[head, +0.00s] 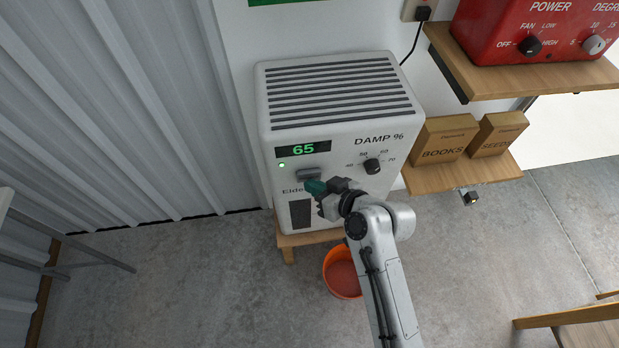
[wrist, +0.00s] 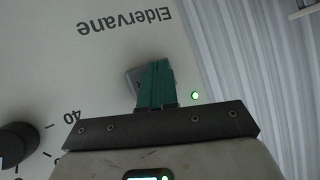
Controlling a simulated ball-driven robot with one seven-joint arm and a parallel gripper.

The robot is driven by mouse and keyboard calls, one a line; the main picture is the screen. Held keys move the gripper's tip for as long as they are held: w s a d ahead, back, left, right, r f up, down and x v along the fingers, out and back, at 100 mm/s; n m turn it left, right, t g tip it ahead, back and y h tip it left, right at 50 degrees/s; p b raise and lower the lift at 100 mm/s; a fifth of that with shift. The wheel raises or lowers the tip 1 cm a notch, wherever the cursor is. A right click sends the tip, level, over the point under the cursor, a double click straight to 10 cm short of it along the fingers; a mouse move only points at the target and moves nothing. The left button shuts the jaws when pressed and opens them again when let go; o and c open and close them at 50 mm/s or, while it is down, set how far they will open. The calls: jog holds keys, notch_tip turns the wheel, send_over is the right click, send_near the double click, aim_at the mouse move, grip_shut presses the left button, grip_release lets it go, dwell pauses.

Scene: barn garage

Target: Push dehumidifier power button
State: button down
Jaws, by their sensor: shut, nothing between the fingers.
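The white dehumidifier (head: 330,118) stands on a low wooden stand against the wall. Its display (head: 303,149) reads 65, and a small green light (head: 282,165) is lit on its front; the light also shows in the wrist view (wrist: 195,96). A grey power button (head: 308,174) sits below the display; in the wrist view its edge (wrist: 131,78) shows behind my fingers. My gripper (head: 314,186) is shut and empty, its green fingertips at the button's lower edge. In the wrist view the fingers (wrist: 155,66) cover much of the button. I cannot tell whether they touch it.
A damp dial (head: 373,166) is right of the button. An orange bucket (head: 342,276) stands below, close to my arm. Shelves on the right hold boxes (head: 443,140) and a red heater (head: 535,30). A corrugated wall (head: 110,100) is at left. Open concrete floor (head: 170,285) lies lower left.

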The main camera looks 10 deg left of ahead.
jog(key=shift+w, duration=0.1)
jog(key=shift+w+a, duration=0.1)
jog(key=shift+w, duration=0.25)
jog(key=shift+r, duration=0.1)
dwell(0.4)
jog(key=shift+s+r, duration=0.1)
jog(key=shift+s, duration=0.2)
jog(key=s+d+p, duration=0.2)
jog(key=s, duration=0.4)
dwell(0.5)
dwell(0.4)
